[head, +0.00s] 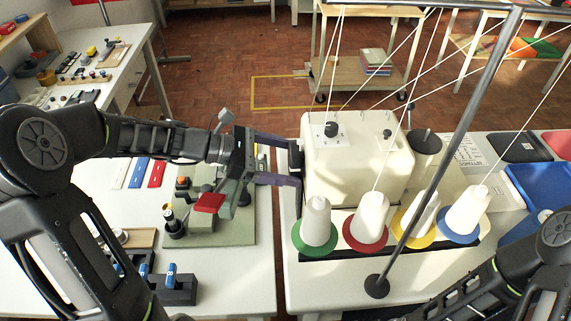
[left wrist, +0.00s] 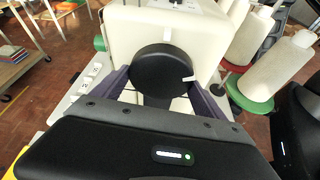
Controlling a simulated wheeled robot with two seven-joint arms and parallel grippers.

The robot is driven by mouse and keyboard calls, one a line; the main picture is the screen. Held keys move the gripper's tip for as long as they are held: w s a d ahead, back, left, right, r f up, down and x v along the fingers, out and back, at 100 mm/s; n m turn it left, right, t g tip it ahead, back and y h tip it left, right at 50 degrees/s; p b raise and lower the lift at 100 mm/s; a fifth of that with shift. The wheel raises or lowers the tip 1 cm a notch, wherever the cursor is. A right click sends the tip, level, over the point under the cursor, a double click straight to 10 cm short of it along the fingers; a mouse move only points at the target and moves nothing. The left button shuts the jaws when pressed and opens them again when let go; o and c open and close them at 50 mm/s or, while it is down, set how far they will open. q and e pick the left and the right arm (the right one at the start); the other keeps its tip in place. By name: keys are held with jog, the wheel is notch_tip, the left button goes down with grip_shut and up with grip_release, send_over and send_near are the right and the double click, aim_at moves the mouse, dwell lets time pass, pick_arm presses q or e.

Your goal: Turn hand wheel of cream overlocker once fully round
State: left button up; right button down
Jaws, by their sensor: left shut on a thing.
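The cream overlocker (head: 355,160) stands on the white table at centre. Its black hand wheel (left wrist: 163,72) faces the left wrist camera and has a white mark near its right edge. In the head view the wheel (head: 296,158) is a dark shape on the machine's left side, mostly hidden by the fingers. My left gripper (head: 291,164) reaches in from the left with its purple fingers shut on the wheel, one on each side of it in the left wrist view (left wrist: 163,92). My right arm shows at the lower right, its gripper out of view.
Thread cones on green (head: 315,234), red, yellow and blue bases stand before the machine, beside a slanted grey pole (head: 440,160) with threads running up. A blue tray (head: 540,190) is at right.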

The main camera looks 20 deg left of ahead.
dwell(0.4)
pick_arm(q)
jog(key=o, duration=1.3)
jog(key=shift+b+v, duration=0.45)
jog(key=shift+v, duration=3.5)
